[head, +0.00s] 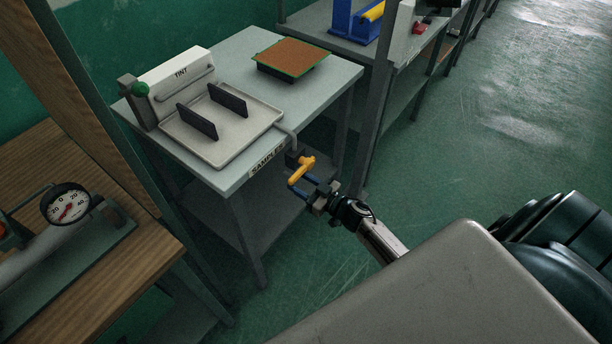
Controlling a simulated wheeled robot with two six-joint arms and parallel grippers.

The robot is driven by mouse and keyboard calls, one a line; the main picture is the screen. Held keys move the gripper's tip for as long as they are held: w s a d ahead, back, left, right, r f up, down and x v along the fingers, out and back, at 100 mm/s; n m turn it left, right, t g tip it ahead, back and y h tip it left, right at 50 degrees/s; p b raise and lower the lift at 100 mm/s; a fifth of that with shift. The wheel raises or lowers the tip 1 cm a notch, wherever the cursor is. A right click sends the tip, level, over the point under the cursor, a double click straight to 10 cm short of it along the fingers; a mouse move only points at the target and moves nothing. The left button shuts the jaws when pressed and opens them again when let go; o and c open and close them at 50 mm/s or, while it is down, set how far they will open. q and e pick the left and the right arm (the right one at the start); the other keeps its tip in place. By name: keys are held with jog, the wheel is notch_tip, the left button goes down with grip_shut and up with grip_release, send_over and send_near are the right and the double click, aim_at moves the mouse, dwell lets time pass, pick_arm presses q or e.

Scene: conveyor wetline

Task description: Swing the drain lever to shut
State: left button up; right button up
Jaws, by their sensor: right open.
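The drain lever (300,171) is a yellow-orange handle on a dark valve body (294,157). It sits at the front right edge of the grey table, just past the SAMPLE label, with a thin pipe leading to it from the tray. The handle slants down and to the left in the picture. My right gripper (304,190) is open, with its blue fingers pointing left at the lever. The fingers are around or just below the handle's lower end; I cannot tell whether they touch it. My left gripper is not in view.
The grey table (330,75) carries a white tray (225,150) with two dark plates and a board with an orange-brown top (292,55). A wooden bench (140,262) with a pressure gauge (68,204) stands at the left. A post (377,100) rises beside the table. Green floor is clear at right.

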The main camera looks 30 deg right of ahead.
jog(key=v, duration=0.6)
jog(key=shift+s+r, duration=0.2)
jog(key=shift+r, duration=0.15)
jog(key=shift+a, duration=0.1)
